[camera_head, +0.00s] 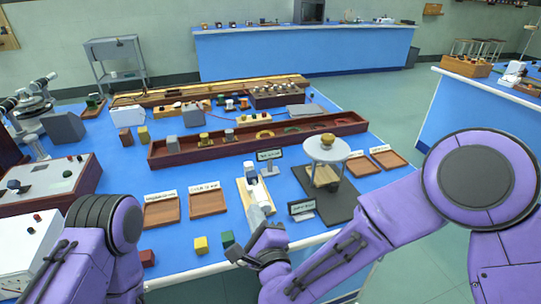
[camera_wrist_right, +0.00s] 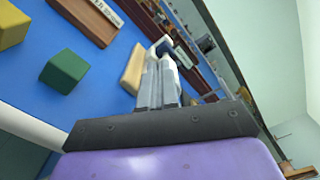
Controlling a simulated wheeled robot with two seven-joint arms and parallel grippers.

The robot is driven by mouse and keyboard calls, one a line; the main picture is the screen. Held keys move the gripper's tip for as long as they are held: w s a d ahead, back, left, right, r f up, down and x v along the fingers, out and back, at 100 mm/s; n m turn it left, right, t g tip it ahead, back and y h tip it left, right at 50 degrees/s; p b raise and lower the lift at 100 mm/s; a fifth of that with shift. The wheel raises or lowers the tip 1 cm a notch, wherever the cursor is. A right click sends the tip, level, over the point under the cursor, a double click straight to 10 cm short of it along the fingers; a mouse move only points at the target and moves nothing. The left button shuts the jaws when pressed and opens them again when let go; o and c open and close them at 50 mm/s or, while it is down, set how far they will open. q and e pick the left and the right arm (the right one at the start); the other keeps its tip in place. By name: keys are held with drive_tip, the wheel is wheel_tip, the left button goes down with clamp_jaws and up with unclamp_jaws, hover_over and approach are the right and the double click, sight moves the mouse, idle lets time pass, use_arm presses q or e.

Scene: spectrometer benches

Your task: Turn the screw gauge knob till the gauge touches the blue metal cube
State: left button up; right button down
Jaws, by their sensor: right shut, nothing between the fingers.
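The screw gauge (camera_head: 253,182) is a pale device on a light wooden base near the front middle of the blue bench. In the right wrist view, part of it (camera_wrist_right: 162,45) shows just beyond my fingertips. My right gripper (camera_head: 257,214) is shut and empty at the near end of the gauge base; its fingers (camera_wrist_right: 158,70) lie side by side. I cannot tell whether they touch the knob, which I cannot make out behind them. I cannot pick out the blue metal cube. My left arm is at lower left, its gripper out of view.
A yellow cube (camera_head: 201,245) and a green cube (camera_head: 227,238) lie left of my right gripper. Wooden trays (camera_head: 208,203) stand behind them. A round white platform (camera_head: 326,150) on a dark base is right of the gauge. A long reddish rack (camera_head: 160,152) lies behind.

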drive_tip(key=shift+d, duration=0.15)
idle(0.3)
drive_tip(key=shift+w+d+r+b, duration=0.1)
drive_tip(key=shift+d+r+b, duration=0.1)
drive_tip(key=shift+r+b, duration=0.15)
drive_tip(key=shift+r, duration=0.1)
idle(0.3)
drive_tip(key=shift+a+r, duration=0.15)
drive_tip(key=shift+a, duration=0.05)
drive_tip(key=v, duration=0.6)
drive_tip(key=shift+b, duration=0.45)
